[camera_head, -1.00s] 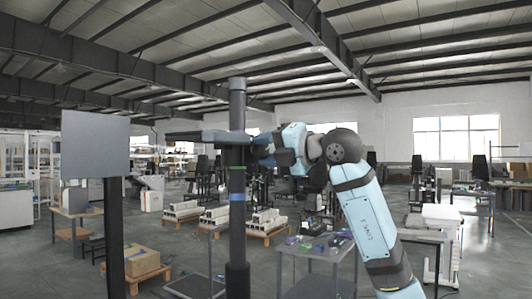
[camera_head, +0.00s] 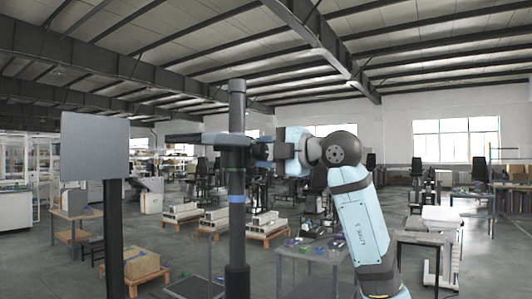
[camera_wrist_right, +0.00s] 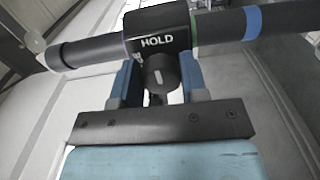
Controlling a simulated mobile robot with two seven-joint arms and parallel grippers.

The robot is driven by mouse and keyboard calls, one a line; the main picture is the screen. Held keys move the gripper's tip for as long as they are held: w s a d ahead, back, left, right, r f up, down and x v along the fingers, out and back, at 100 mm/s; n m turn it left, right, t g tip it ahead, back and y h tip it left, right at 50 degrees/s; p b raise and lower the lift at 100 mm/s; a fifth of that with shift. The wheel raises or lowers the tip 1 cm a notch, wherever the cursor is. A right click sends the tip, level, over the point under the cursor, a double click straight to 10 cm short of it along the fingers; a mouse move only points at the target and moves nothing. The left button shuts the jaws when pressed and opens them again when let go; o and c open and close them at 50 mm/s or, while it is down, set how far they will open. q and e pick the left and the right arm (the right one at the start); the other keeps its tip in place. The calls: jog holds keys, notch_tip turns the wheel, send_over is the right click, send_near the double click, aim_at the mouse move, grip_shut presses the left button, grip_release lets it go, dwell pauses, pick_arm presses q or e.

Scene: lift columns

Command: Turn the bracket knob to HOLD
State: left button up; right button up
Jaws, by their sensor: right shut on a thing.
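The dark bracket (camera_head: 225,138) sits around an upright dark column (camera_head: 237,230), with a flat plate reaching left. In the right wrist view, its black body (camera_wrist_right: 158,30) carries the word HOLD in white. The dark round knob (camera_wrist_right: 160,74) is just below that word; part of another label beside it is hidden. My right gripper (camera_head: 262,150) reaches the bracket from the right. In the right wrist view its blue fingers (camera_wrist_right: 160,82) are on both sides of the knob, shut on it. My left gripper is not in view.
A grey panel on a dark post (camera_head: 95,145) stands at left. The column has a blue band (camera_head: 236,199) below the bracket. Behind are a grey table (camera_head: 312,256) with small items, pallets with pale blocks (camera_head: 215,220), and a box (camera_head: 141,262) on a pallet.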

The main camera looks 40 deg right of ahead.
jog(key=o, duration=0.9)
jog(key=b+v, duration=0.2)
jog(key=v, duration=1.1)
jog(key=shift+s, duration=0.4)
